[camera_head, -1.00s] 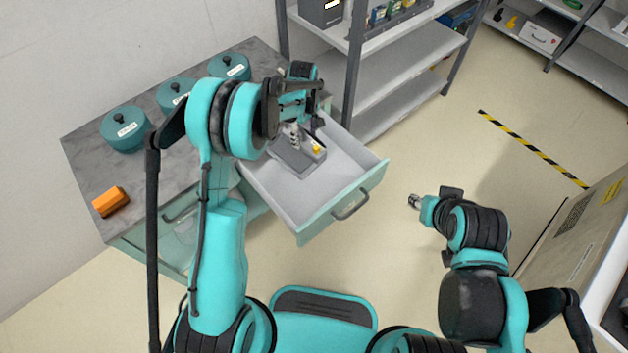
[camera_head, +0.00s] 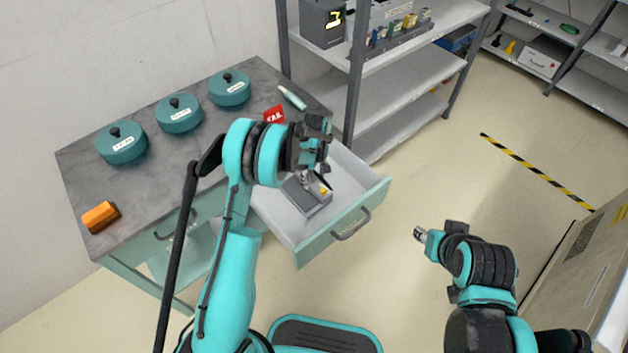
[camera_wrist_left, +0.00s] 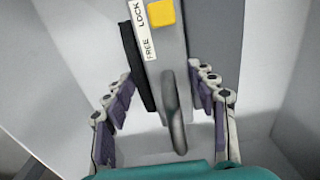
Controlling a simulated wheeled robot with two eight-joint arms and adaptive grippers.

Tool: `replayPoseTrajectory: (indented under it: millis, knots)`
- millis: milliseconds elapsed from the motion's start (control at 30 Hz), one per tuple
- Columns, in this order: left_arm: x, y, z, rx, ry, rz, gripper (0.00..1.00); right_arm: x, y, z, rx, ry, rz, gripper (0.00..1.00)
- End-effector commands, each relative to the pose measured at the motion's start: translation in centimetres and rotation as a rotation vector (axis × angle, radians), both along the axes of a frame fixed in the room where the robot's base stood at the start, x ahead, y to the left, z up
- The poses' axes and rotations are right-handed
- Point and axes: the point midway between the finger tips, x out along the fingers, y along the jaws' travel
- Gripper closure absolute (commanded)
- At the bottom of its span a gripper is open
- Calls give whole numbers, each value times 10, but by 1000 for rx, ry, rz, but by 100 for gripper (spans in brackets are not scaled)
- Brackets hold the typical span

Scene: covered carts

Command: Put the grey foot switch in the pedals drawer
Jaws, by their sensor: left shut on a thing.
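The grey foot switch (camera_head: 308,200), with a yellow part, is inside the open drawer (camera_head: 352,190) under my left gripper (camera_head: 322,180). In the left wrist view the switch (camera_wrist_left: 158,60) shows a yellow square, a LOCK/FREE label and an upright grey loop. The fingers of my left gripper (camera_wrist_left: 165,115) stand on both sides of this loop and are shut on the switch. I cannot tell whether its base touches the drawer floor. My right gripper (camera_head: 420,234) is away to the right, over the floor; its jaws are too small to read.
The drawer is pulled out of a grey-topped cart (camera_head: 180,160). On top are three lidded teal pots (camera_head: 180,114), an orange block (camera_head: 101,216), a red card (camera_head: 273,115) and a white-teal tube (camera_head: 292,97). A metal shelf (camera_head: 400,95) stands behind the drawer.

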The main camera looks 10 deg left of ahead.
Motion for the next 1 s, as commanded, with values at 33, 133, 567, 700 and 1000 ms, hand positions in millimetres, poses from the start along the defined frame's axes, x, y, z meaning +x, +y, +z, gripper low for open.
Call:
replayPoseTrajectory:
  millis: [33,133,567,700,1000]
  knots:
    - [0,0,-6,0,0,0,95,0,0,-3,0,0,0,62]
    - [0,0,-5,0,0,0,95,0,0,-2,0,0,0,62]
    - [0,0,-8,0,0,0,22,0,0,-5,0,0,0,62]
    - [0,0,-8,0,0,0,22,0,0,-5,0,0,0,62]
    - [0,0,14,0,0,0,22,0,0,6,0,0,0,62]
